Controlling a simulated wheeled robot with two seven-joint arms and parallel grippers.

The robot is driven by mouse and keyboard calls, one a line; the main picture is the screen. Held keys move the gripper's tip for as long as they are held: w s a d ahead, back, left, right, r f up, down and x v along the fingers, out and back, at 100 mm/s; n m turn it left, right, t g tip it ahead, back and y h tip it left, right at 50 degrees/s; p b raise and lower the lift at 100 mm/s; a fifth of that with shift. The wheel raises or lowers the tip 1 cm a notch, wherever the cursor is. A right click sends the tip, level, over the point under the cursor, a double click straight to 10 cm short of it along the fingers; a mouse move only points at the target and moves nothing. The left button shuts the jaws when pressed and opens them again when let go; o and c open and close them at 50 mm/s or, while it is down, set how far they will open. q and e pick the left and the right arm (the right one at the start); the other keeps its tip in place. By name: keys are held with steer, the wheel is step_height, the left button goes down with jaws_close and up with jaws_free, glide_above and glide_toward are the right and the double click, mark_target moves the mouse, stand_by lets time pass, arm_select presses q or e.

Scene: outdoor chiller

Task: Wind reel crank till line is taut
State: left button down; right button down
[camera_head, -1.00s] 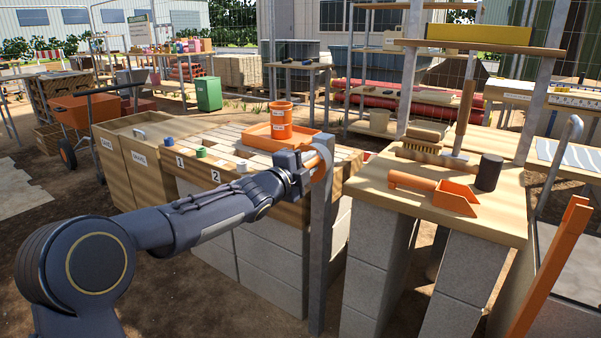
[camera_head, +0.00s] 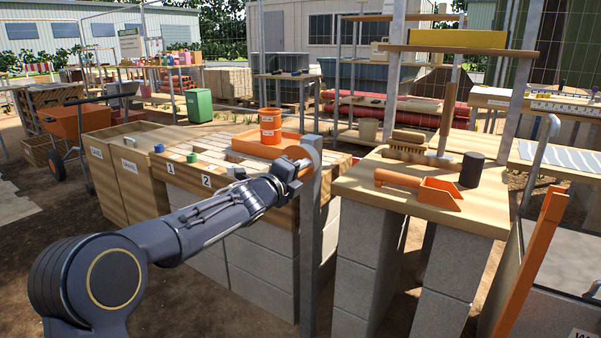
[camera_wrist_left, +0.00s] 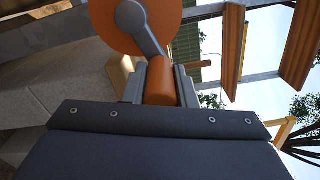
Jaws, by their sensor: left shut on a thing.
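The reel is an orange disc (camera_head: 309,155) at the top of a grey metal post (camera_head: 311,235). In the left wrist view the disc (camera_wrist_left: 112,22) fills the top, with a grey crank arm (camera_wrist_left: 139,27) across it. The crank ends in an orange handle (camera_wrist_left: 161,82). My left gripper (camera_head: 289,170) is beside the reel, shut on this handle; a finger lies on each side of it. My forearm and gripper hide part of the reel in the head view. I cannot make out the line. My right gripper is not in view.
Behind the post, a block-supported bench carries an orange tray (camera_head: 262,146) with stacked orange tubs (camera_head: 270,125). To the right, a wooden bench (camera_head: 405,196) holds an orange scoop (camera_head: 440,194), a brush and a mallet. An orange bar (camera_head: 535,260) leans at the right.

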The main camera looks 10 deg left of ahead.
arm_select(q)
steer(key=c, duration=1.2)
jaws_free()
steer(key=shift+o, duration=0.2)
steer(key=v, duration=0.7)
steer(key=shift+s, duration=0.4)
steer(key=shift+a, duration=0.15)
